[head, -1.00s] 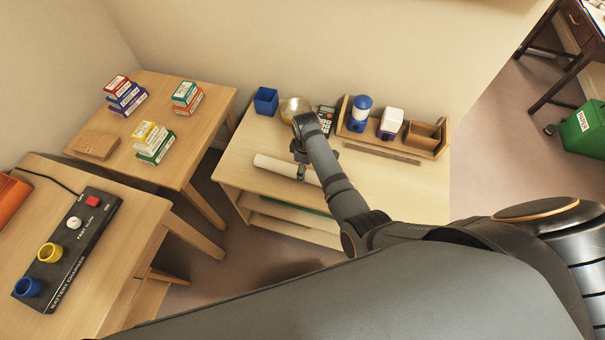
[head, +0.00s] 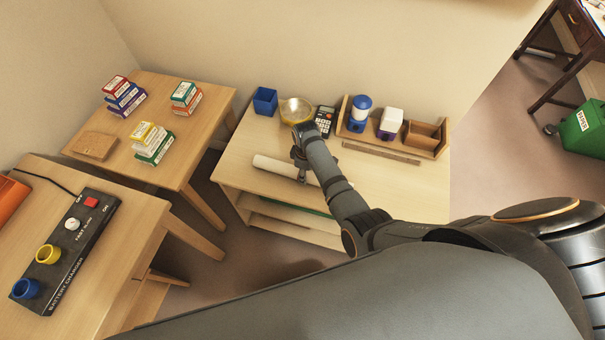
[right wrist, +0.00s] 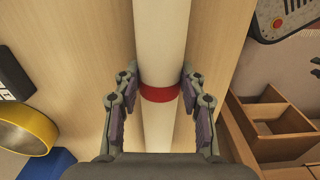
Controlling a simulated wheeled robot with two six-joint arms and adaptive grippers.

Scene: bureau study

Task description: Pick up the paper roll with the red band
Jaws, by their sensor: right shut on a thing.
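The paper roll (head: 276,165) is a long white tube lying along the front part of the right-hand desk. In the right wrist view the paper roll (right wrist: 161,40) runs up the picture, with a red band (right wrist: 159,93) around it. My right gripper (right wrist: 160,82) has one finger on each side of the roll at the band and is shut on it. In the head view my right gripper (head: 302,172) is over the middle of the roll, and my arm hides part of it.
A ruler (head: 382,153) lies before the organizer. Small boxes (head: 152,142) stand on the left table.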

